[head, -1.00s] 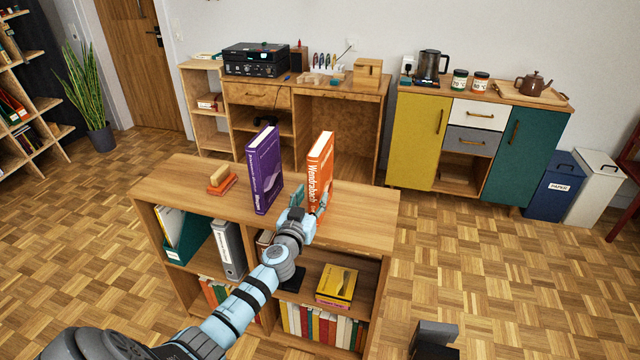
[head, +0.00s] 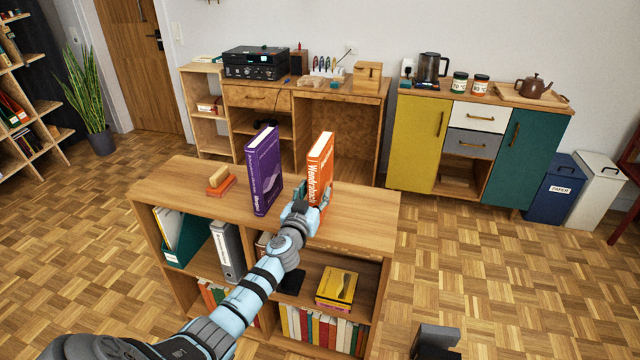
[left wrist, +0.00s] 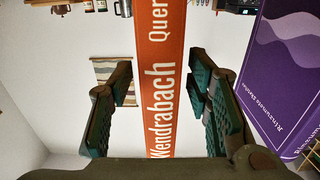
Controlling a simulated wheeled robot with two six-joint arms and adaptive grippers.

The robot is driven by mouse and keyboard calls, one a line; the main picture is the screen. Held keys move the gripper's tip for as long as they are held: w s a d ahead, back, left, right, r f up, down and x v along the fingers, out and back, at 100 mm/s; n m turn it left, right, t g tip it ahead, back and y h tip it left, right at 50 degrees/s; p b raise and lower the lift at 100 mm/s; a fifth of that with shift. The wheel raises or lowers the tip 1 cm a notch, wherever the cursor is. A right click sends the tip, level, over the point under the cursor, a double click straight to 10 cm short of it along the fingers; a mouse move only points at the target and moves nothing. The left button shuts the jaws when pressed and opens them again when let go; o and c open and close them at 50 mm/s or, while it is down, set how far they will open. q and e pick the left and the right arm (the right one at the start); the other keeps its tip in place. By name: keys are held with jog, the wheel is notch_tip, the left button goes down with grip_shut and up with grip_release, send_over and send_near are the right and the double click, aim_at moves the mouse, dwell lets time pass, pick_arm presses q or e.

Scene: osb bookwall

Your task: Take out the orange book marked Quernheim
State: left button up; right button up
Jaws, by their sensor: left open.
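The orange book (head: 320,166) stands upright on top of the low bookcase, with "Wendrabach" on its spine. In the left wrist view its spine (left wrist: 160,80) also shows "Quer", cut off by the frame edge. My left gripper (head: 318,196) is at the lower part of the spine. Its open fingers (left wrist: 160,100) lie on either side of the book in the wrist view, with a gap on both sides. A purple book (head: 264,172) stands upright to the left; it also shows at the right of the wrist view (left wrist: 285,75).
The low bookcase (head: 365,222) holds binders and books on its shelves; a yellow box (head: 337,287) lies inside. Small orange and tan blocks (head: 220,184) lie on its top at left. The top right of the orange book is clear.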

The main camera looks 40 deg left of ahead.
pick_arm(q)
jog(key=shift+c, duration=0.6)
grip_shut()
jog(key=shift+r, duration=0.1)
jog(key=shift+p+v, duration=0.3)
jog(key=shift+v, duration=1.3)
jog(key=shift+o, duration=1.2)
grip_release()
jog(key=shift+f, duration=0.2)
jog(key=shift+c, duration=0.6)
